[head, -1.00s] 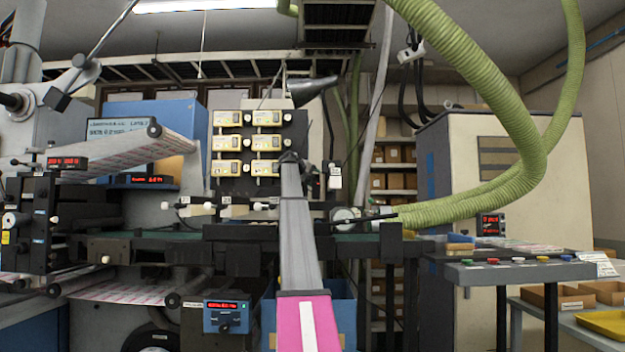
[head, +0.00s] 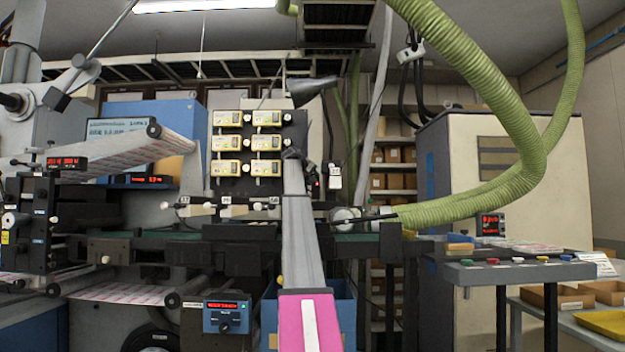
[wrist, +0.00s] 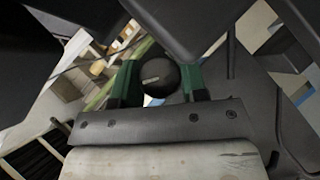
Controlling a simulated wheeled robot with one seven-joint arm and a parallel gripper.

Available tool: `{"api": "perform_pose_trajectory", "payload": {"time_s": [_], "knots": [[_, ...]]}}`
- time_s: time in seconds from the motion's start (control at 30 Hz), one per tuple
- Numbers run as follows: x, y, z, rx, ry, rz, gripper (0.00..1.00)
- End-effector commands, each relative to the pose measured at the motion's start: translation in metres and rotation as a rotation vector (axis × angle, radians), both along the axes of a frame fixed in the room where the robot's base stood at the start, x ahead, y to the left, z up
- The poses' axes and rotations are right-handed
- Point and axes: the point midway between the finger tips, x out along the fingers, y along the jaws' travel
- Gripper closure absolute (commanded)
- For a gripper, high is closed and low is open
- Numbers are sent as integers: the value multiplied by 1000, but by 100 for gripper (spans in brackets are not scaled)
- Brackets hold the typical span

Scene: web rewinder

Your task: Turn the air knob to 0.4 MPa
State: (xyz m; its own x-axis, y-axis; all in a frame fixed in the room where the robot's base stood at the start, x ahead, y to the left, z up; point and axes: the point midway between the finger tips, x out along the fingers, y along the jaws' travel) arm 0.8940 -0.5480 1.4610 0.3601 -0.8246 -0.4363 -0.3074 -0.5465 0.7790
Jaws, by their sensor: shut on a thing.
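My gripper (wrist: 158,84) shows in the wrist view with its two green-padded fingers on either side of a round black knob (wrist: 155,70). It is shut on this knob, which has a short pale mark on its face. The mark lies nearly level, tilted slightly. In the head view my arm reaches up to the right side of the panel with yellow-framed units (head: 228,143), and its end (head: 291,154) is dark and small there. The knob is hidden behind my arm in that view. I cannot read a pressure value in either view.
A large green ribbed hose (head: 490,60) curves on the right. A dark rail (head: 150,243) with white-tipped levers above it crosses below the panel. A blue box with a red display (head: 226,316) is low at centre-left. A grey button table (head: 515,271) stands at right.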

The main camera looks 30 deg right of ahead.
Motion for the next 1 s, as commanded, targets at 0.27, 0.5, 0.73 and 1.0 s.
{"api": "perform_pose_trajectory", "payload": {"time_s": [0.27,0.5,0.73,1.0], "knots": [[-1,-1,1,164,-99,1,84],[-1,0,0,261,-158,0,84],[0,0,0,300,-181,1,84],[0,0,0,303,-184,2,84]]}}
